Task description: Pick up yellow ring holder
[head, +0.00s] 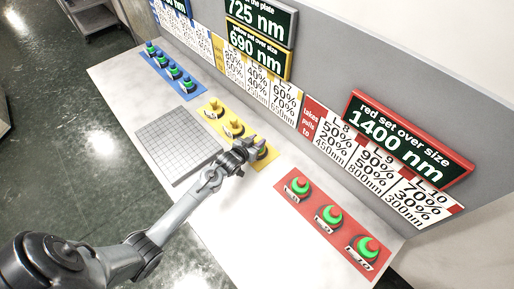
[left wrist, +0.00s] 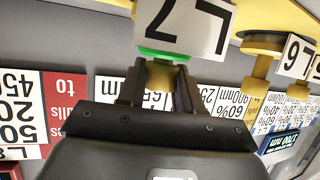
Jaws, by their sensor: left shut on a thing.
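The yellow board (head: 220,120) lies on the table with yellow holders on it. Two of them, a holder at the back (head: 213,109) and a middle one (head: 233,128), stand clear of my gripper. My left gripper (head: 248,147) is at the front end of this board and hides most of the holder there. In the left wrist view, which is upside down, the left gripper (left wrist: 160,88) is shut on a yellow holder (left wrist: 164,74). A green ring (left wrist: 165,54) and a white card marked L7 (left wrist: 185,25) show just beyond the fingers. My right gripper is out of view.
A grey gridded plate (head: 178,142) lies left of the yellow board. A blue board (head: 171,68) with several holders is at the back. A red board (head: 325,226) with three green-and-red holders is at the front right. A sign panel (head: 330,125) runs along the table's right side.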

